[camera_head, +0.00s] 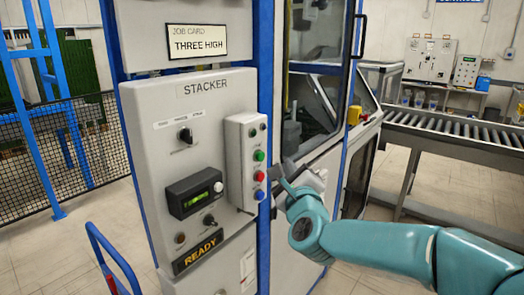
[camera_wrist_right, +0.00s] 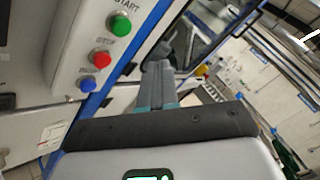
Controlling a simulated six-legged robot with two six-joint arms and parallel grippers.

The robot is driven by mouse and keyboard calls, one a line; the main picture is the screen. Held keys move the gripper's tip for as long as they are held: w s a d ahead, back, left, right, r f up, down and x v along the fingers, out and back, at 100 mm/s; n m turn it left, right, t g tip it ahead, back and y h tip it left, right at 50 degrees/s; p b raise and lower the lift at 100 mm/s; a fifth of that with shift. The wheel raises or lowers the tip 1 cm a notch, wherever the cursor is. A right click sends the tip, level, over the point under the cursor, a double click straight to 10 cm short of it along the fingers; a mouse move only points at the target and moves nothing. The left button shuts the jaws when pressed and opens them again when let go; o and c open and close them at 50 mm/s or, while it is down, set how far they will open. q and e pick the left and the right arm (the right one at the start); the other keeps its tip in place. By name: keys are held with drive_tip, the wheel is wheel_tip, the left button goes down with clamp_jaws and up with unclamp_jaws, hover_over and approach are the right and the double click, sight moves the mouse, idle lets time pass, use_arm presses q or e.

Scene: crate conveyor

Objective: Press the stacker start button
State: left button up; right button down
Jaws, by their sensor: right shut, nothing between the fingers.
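The stacker panel (camera_head: 180,130) stands upright in the middle of the head view, with a pale button box (camera_head: 240,165) on its right side. The green button (camera_head: 259,156) sits above a red button (camera_head: 259,176) and a blue button (camera_head: 259,195). In the right wrist view the green button (camera_wrist_right: 121,25) has the label START above it. My right gripper (camera_head: 274,173) is shut and empty, just right of the button box near the red button's height. Its closed fingers (camera_wrist_right: 156,72) appear right of and below the green button, apart from it. My left gripper is out of view.
The panel carries a knob (camera_head: 186,135), a small display (camera_head: 195,192) and a READY sign (camera_head: 197,251). A JOB CARD sign (camera_head: 198,43) reads THREE HIGH. A glazed machine door (camera_head: 318,70) is behind my right gripper. A roller conveyor (camera_head: 460,130) runs at right.

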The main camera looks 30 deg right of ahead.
sight(261, 157)
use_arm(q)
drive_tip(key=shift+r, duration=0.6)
use_arm(e)
drive_tip(key=w, duration=0.1)
drive_tip(key=w+a, duration=0.1)
drive_tip(key=w, duration=0.2)
drive_tip(key=shift+w+a, duration=0.15)
drive_tip(key=shift+a, duration=0.2)
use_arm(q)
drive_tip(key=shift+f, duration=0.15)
use_arm(e)
drive_tip(key=shift+w+f, duration=0.1)
idle(1.0)
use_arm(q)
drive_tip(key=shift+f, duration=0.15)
use_arm(e)
drive_tip(key=shift+w+a, duration=0.15)
drive_tip(key=shift+w, duration=0.15)
